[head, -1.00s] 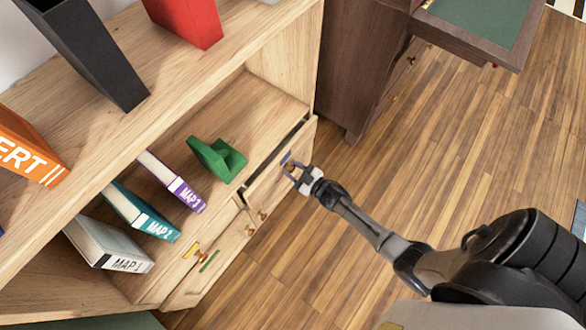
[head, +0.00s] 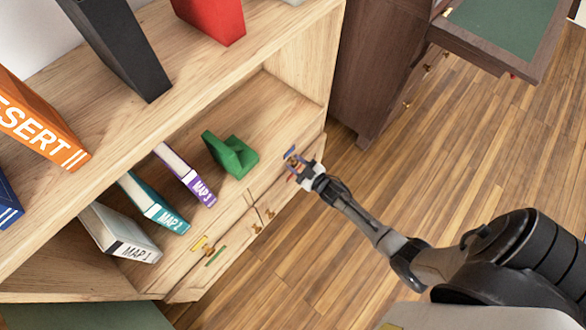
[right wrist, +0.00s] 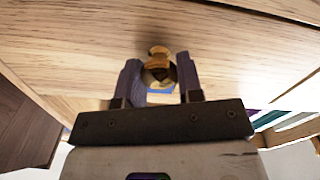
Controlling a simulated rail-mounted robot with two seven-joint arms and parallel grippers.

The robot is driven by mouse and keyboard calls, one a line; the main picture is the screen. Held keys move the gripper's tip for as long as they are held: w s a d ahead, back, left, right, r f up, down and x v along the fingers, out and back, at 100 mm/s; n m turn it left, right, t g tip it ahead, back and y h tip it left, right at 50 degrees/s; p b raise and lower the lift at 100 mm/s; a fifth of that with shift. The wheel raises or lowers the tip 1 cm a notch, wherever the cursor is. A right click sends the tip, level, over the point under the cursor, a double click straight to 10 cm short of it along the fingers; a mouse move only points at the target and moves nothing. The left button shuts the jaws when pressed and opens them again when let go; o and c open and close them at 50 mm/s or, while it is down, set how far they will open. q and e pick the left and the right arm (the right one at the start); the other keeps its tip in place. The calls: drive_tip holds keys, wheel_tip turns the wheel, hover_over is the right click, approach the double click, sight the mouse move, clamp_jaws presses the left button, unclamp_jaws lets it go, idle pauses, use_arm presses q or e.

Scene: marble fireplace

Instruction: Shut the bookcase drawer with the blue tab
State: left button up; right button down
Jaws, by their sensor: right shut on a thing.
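The bookcase drawer (head: 270,188) with the blue tab (head: 289,152) is at the right end of the drawer row, below the lower shelf. Its front looks about flush with the bookcase, with no open gap showing above it. My right gripper (head: 298,166) is at this drawer's front, shut on its brass knob. In the right wrist view, the knob (right wrist: 158,65) sits between my right fingertips (right wrist: 158,75), with a bit of blue just below it. The gripper hides most of the knob in the head view. My left gripper is not in view.
Other small drawers carry a yellow tab (head: 199,244) and a green tab (head: 215,256). A green bookend (head: 230,156) and several map books stand on the lower shelf. A dark wood desk (head: 380,75) stands beyond the bookcase. The wood floor (head: 440,180) is clear.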

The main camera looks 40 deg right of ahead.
drive_tip(key=shift+f, duration=0.1)
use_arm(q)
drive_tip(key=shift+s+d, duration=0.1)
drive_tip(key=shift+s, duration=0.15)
use_arm(e)
drive_tip(key=c, duration=1.2)
unclamp_jaws()
drive_tip(key=o, duration=0.4)
drive_tip(key=shift+w, duration=0.25)
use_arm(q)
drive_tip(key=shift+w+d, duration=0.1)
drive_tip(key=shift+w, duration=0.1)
use_arm(e)
drive_tip(key=shift+o, duration=0.2)
drive_tip(key=shift+s, duration=0.1)
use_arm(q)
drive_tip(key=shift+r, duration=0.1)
use_arm(e)
drive_tip(key=shift+s, duration=0.15)
